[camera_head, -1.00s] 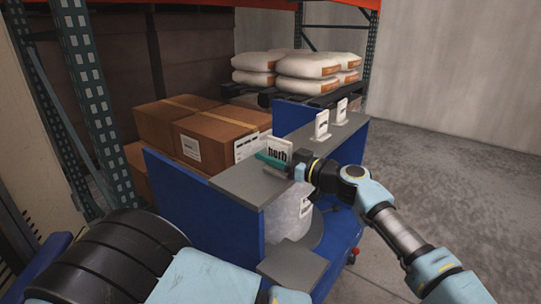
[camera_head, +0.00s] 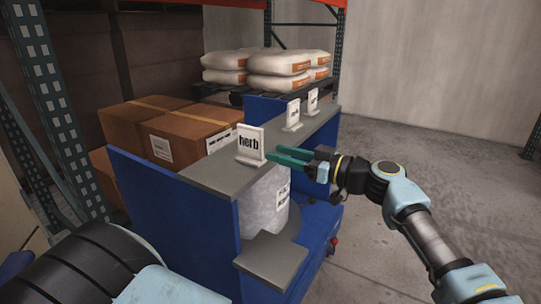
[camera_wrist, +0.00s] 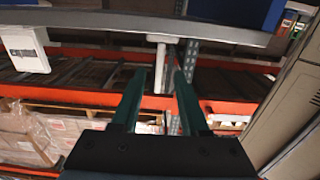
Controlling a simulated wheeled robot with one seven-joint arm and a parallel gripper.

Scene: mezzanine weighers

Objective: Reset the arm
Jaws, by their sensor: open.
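My gripper (camera_head: 291,158) has teal fingers, spread apart with nothing between them. It is beside the grey ledge (camera_head: 222,175) of a blue stand (camera_head: 150,190), just right of a white sign reading "herb" (camera_head: 250,146). The sign stands upright on the ledge, with a small gap to the fingertips. In the wrist view my open gripper (camera_wrist: 158,82) shows both fingers, with a grey shelf edge (camera_wrist: 110,22) ahead. My arm reaches in from the right of the head view.
Two smaller white signs (camera_head: 293,114) (camera_head: 312,101) stand farther along the ledge. A pale container with a label (camera_head: 265,202) sits below it. Cardboard boxes (camera_head: 190,138) and stacked white sacks (camera_head: 280,63) are behind. Open concrete floor (camera_head: 430,150) lies to the right.

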